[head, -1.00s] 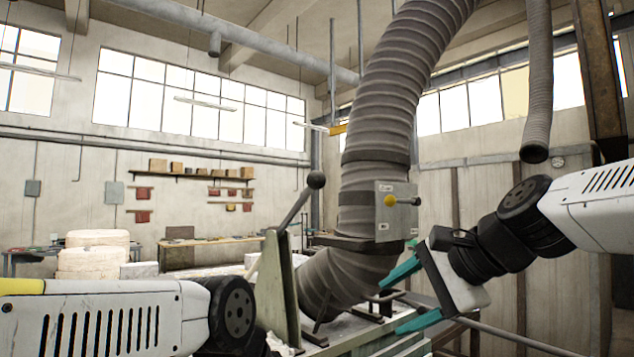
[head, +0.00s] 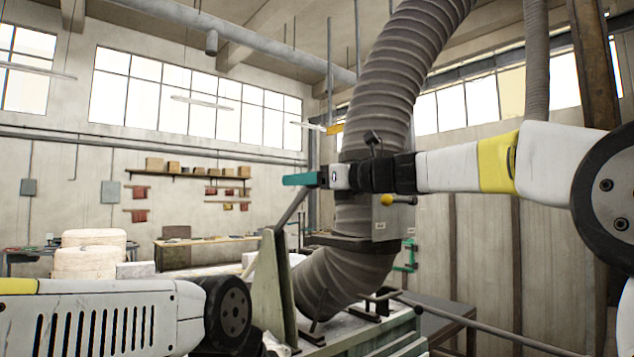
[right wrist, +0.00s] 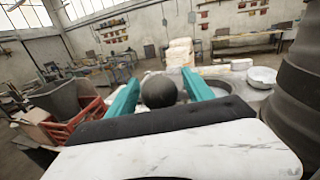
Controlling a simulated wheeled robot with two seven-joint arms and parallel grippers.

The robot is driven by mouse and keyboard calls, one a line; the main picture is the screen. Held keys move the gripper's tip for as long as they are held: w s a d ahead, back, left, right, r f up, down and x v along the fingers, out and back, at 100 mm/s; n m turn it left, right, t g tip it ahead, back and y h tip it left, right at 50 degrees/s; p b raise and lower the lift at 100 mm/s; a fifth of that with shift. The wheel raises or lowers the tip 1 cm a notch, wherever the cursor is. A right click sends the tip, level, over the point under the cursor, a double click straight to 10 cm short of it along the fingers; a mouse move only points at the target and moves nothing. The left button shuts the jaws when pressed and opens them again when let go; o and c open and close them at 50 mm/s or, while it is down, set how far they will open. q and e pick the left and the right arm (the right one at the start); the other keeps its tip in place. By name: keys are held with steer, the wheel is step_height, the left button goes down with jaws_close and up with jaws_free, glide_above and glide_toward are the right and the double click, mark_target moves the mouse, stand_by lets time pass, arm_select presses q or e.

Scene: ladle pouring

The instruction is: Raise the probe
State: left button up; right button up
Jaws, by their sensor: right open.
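My right gripper (head: 298,179) is open and sits at the top of a lever (head: 291,208) on a greenish stand (head: 268,290). In the right wrist view, the lever's dark ball knob (right wrist: 158,90) lies between the two teal fingers, with a gap seen beside it. In the head view the gripper hides the knob. A panel box (head: 386,221) with a yellow knob (head: 386,200) sits on the thick ribbed duct, partly behind my right arm. I cannot pick out the probe for certain. My left arm shows at lower left, but its gripper is out of view.
The ribbed duct (head: 365,270) rises close behind my right gripper. A long metal bar (head: 490,333) runs at lower right. Workbenches (head: 205,252) and pale stacked blocks (head: 92,255) stand farther back. In the right wrist view, a red frame (right wrist: 75,125) stands at left.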

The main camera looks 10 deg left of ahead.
steer(key=shift+w+a, duration=0.15)
steer(key=shift+a, duration=0.2)
jaws_close()
